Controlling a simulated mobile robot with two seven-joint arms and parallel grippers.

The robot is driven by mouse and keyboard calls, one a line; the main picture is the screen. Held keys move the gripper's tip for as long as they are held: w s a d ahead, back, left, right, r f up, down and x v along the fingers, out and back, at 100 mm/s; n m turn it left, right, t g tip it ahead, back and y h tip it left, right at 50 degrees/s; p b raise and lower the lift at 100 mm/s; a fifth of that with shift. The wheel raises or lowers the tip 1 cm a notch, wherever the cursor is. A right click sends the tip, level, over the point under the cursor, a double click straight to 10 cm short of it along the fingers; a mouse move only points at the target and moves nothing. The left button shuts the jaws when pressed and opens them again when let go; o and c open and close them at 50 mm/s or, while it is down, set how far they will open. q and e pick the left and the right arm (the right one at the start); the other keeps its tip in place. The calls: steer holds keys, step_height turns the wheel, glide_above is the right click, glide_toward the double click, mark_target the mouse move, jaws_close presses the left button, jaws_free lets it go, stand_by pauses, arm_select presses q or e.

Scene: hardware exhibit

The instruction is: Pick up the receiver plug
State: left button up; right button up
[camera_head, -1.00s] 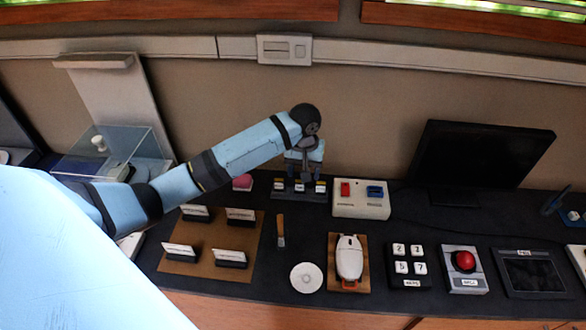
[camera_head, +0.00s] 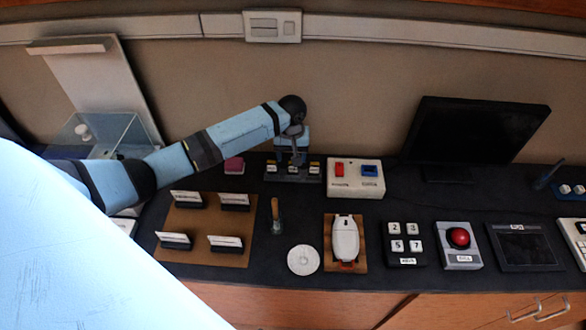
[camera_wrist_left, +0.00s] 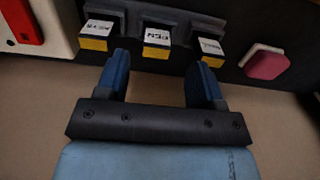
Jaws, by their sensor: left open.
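Three small plugs stand in a row on a dark strip (camera_head: 291,179) at the back of the counter. The wrist view shows the left plug (camera_wrist_left: 97,36), middle plug (camera_wrist_left: 157,41) and right plug (camera_wrist_left: 209,50), each black and yellow with a white label. The middle label seems to read "PEN"; I cannot tell which one is the receiver plug. My left gripper (camera_head: 292,160) is open and empty at the strip. In the wrist view its blue fingertips (camera_wrist_left: 160,62) lie either side of the middle plug's line, apparently just short of it. My right gripper is not in view.
A white box with red and blue parts (camera_head: 354,188) stands right of the strip, and a pink block (camera_head: 234,165) left of it. In front are a brown board with card holders (camera_head: 205,228), a brush (camera_head: 275,214), a white disc (camera_head: 303,259) and a white mouse (camera_head: 345,238).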

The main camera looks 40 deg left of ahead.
mark_target(293, 169)
arm_select(q)
step_height(293, 169, down, 5)
steer(key=shift+w+d+r, duration=0.1)
steer(key=shift+d+r, duration=0.05)
steer(key=shift+r, duration=0.05)
steer(key=c, duration=1)
steer(key=shift+r, duration=0.15)
